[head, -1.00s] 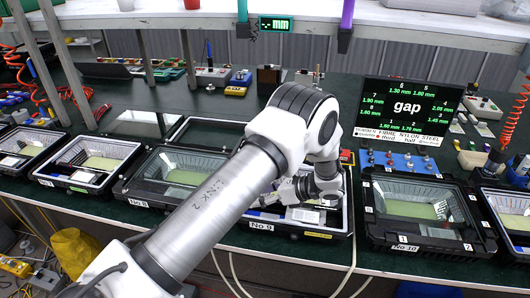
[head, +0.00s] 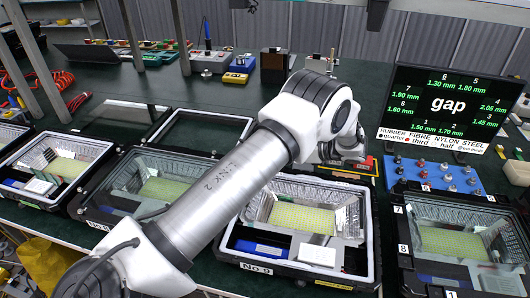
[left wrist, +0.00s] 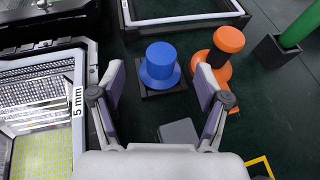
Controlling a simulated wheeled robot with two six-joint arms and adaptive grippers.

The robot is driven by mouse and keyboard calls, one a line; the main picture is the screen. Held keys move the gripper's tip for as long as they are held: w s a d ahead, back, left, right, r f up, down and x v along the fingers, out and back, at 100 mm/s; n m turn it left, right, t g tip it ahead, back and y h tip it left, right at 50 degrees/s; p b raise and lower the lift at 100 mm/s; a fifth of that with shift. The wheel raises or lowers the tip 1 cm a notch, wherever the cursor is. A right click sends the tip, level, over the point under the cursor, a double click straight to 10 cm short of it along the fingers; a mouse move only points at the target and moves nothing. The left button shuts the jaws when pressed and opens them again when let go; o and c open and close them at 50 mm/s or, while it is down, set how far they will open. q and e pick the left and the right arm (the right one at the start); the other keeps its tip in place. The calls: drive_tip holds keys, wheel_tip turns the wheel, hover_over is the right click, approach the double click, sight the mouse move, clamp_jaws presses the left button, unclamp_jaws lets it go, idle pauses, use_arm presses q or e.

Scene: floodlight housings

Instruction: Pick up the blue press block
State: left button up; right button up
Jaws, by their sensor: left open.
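The blue press block (left wrist: 161,66) shows in the left wrist view as a round knob with a wide flange. It sits on a dark square base (left wrist: 163,88) on the bench. My left gripper (left wrist: 159,82) is open, with one finger on each side of the block in the picture; I see no contact. In the head view my left gripper (head: 343,150) is beyond the back edge of housing No 9 (head: 255,268), and my arm hides the block there.
An orange and black spool-shaped piece (left wrist: 216,55) stands close to the right finger. A green cylinder in a dark holder (left wrist: 277,48) is farther right. A grey flat block (left wrist: 179,132) lies nearer. The gap display (head: 450,105) stands at the right.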

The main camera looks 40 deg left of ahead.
use_arm(q)
drive_tip(key=shift+a+f, duration=0.2)
drive_tip(key=shift+f, duration=0.35)
drive_tip(key=shift+a+f, duration=0.15)
drive_tip(key=shift+f, duration=0.4)
drive_tip(key=p+x, duration=0.1)
drive_tip(key=x, duration=0.6)
drive_tip(key=shift+w+a+f, duration=0.1)
drive_tip(key=c, duration=0.4)
clamp_jaws()
